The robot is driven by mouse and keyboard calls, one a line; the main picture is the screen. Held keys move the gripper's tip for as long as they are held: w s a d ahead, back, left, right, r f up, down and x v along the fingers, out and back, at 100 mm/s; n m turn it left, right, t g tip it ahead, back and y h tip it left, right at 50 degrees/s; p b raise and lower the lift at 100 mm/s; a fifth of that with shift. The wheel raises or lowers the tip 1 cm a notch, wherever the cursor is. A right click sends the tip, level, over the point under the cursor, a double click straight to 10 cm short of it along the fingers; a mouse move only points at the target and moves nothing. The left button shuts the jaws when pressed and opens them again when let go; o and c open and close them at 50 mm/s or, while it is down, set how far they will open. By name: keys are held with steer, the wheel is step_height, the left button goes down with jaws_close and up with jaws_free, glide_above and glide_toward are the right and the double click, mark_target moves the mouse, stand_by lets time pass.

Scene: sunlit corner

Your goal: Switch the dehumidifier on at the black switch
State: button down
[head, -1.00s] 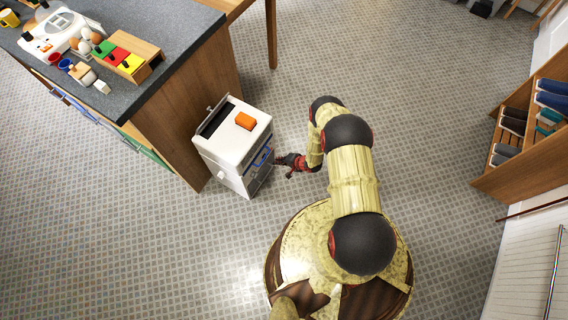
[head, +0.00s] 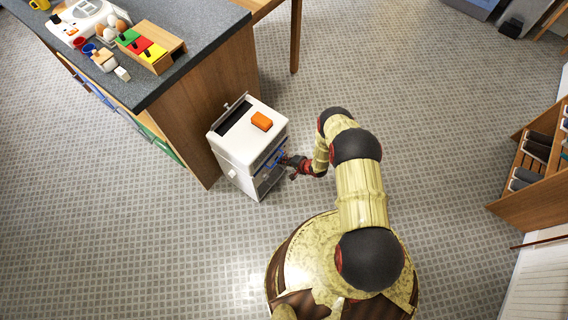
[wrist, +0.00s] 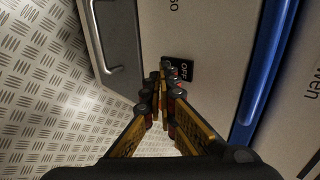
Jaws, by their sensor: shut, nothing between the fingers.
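The dehumidifier appears to be the white box (head: 235,150) standing on the floor against the wooden counter's end in the head view. In the wrist view its pale front panel (wrist: 220,28) fills much of the right side. The black switch (wrist: 186,69) sits on that panel and reads OFF. My gripper (wrist: 166,68) is shut and empty, its fingertips just left of the switch and partly over its edge; I cannot tell if they touch it. In the head view my gripper (head: 284,161) is at the box's right-hand face, and the switch is not discernible there.
A blue bar (wrist: 265,65) runs along the panel right of the switch, and a grey handle (wrist: 110,45) is at upper left. An orange block (head: 261,121) is on top of the box. The counter (head: 195,125) stands close behind. Open tiled floor lies around my base.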

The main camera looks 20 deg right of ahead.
steer(key=shift+a+f+t+y, duration=0.1)
steer(key=shift+f+t+y, duration=0.05)
steer(key=shift+t+y, duration=0.15)
steer(key=shift+r+p, duration=0.3)
steer(key=shift+r, duration=0.55)
